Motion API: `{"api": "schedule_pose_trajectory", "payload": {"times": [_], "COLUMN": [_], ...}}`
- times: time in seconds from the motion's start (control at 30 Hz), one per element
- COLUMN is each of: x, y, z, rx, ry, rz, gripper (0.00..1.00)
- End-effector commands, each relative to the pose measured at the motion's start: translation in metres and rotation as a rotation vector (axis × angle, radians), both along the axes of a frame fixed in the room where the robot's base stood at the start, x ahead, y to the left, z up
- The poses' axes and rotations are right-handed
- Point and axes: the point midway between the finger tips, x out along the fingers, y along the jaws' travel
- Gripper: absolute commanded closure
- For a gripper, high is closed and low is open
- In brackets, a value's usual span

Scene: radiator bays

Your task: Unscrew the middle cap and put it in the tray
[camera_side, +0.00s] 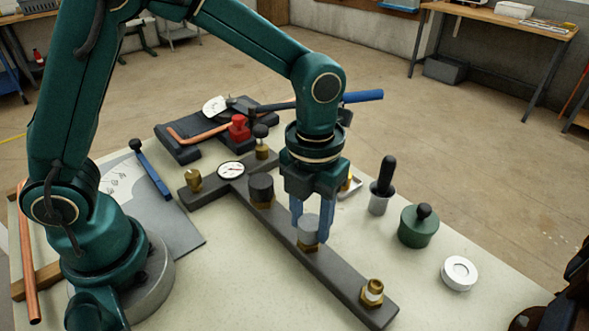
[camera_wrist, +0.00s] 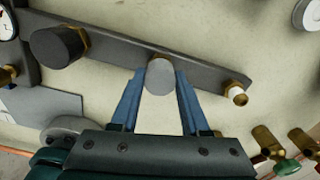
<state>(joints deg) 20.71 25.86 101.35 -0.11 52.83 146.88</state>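The middle cap (camera_side: 308,229) is a grey cylinder on a brass fitting on the dark bar. It also shows in the wrist view (camera_wrist: 160,76). My gripper (camera_side: 312,232) points down over it, with its blue fingers on either side of the cap. In the wrist view the fingertips (camera_wrist: 161,78) meet both sides of the cap with no clear gap. The cap still sits upright on its fitting. A small pale dish, perhaps the tray (camera_side: 351,186), lies behind my gripper, partly hidden by it.
A black cap (camera_side: 261,188) stands left of the grey one, and an uncapped brass fitting (camera_side: 373,292) at the bar's right end. A gauge (camera_side: 231,170) lies near the left. A black-handled tool (camera_side: 383,185), green pot (camera_side: 418,226) and white disc (camera_side: 459,273) stand at right.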

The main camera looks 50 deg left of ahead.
Motion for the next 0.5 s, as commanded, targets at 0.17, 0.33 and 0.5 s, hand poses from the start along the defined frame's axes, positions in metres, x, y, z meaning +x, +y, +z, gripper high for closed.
{"api": "schedule_pose_trajectory", "payload": {"times": [0.17,0.33,0.5], "x": [0.0,0.0,0.0], "y": [0.0,0.0,0.0], "z": [0.0,0.0001,0.0003], "rx": [0.0,0.0,0.0], "ry": [0.0,0.0,0.0], "rz": [0.01,0.182,0.423], "gripper": [1.0,1.0,1.0]}}
